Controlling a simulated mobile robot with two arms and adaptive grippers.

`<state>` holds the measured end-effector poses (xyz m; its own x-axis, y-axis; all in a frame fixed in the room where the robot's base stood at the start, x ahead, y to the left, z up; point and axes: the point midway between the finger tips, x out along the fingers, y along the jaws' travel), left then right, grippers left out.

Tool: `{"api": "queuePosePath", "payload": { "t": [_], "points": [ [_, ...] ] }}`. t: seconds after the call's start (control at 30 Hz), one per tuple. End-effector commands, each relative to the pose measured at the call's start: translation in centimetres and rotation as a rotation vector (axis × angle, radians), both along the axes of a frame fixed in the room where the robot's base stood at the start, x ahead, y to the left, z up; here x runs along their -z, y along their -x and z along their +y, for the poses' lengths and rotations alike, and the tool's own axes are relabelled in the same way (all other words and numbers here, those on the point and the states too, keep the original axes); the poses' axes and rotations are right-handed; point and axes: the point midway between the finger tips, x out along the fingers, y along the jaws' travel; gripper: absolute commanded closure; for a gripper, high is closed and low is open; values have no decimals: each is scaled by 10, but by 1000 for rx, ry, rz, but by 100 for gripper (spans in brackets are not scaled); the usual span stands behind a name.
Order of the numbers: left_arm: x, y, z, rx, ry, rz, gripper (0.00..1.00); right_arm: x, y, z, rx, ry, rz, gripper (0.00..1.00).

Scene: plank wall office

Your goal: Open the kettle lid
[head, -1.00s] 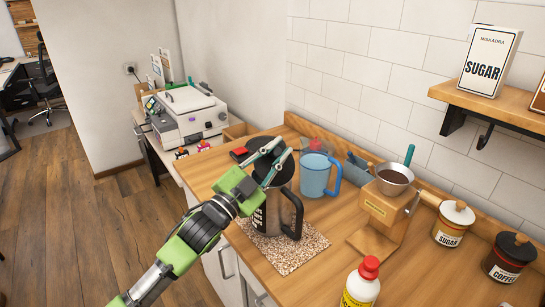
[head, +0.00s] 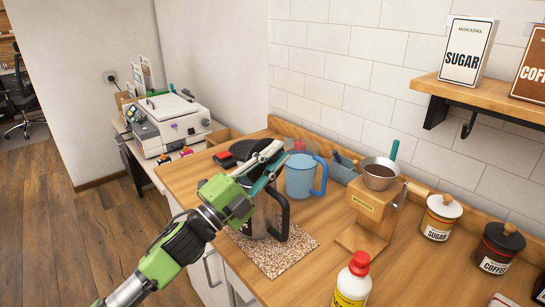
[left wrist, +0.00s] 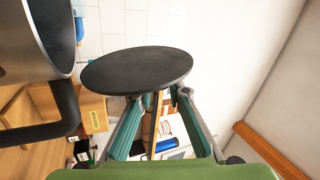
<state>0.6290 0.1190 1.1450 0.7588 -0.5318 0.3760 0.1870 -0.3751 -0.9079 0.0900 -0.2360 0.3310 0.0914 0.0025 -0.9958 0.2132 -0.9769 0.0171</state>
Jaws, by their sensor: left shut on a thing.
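The kettle (head: 262,218) is a dark metal jug with a black handle (head: 284,222), standing upright on a speckled mat. It also fills the left edge of the left wrist view (left wrist: 28,45). The black round kettle lid (left wrist: 135,70) is in front of my left gripper (left wrist: 160,97), whose fingertips are shut on it. In the left wrist view the lid is off to the side of the kettle's rim. In the head view my left gripper (head: 272,157) is above the kettle top and hides much of the lid and the kettle's opening. My right gripper is not in view.
A blue mug (head: 300,177) stands close behind the kettle. A wooden stand (head: 370,215) with a metal cup is to the right, with a red-capped bottle (head: 352,283) in front. Sugar (head: 439,218) and coffee (head: 495,249) jars are farther right. The speckled mat (head: 275,258) has bare room in front.

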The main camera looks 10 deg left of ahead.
Motion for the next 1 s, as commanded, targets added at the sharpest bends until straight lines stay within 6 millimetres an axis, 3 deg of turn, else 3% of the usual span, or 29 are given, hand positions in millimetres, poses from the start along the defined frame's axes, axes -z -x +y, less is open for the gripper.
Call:
{"api": "queuePosePath", "payload": {
  "t": [0.4, 0.43, 0.5, 0.83, 1.0],
  "points": [
    [0, 0, -1, 1, -4, -5, 100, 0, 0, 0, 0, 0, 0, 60],
    [0, 0, -1, 1, -4, -5, 77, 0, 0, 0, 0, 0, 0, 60],
    [0, 0, -1, 1, -4, -5, 66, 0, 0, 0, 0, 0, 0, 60],
    [1, 1, 0, 0, -3, -3, 66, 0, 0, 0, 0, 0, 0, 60],
    [7, 12, 8, 0, -3, -1, 66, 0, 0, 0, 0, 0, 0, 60]
  ]
}}
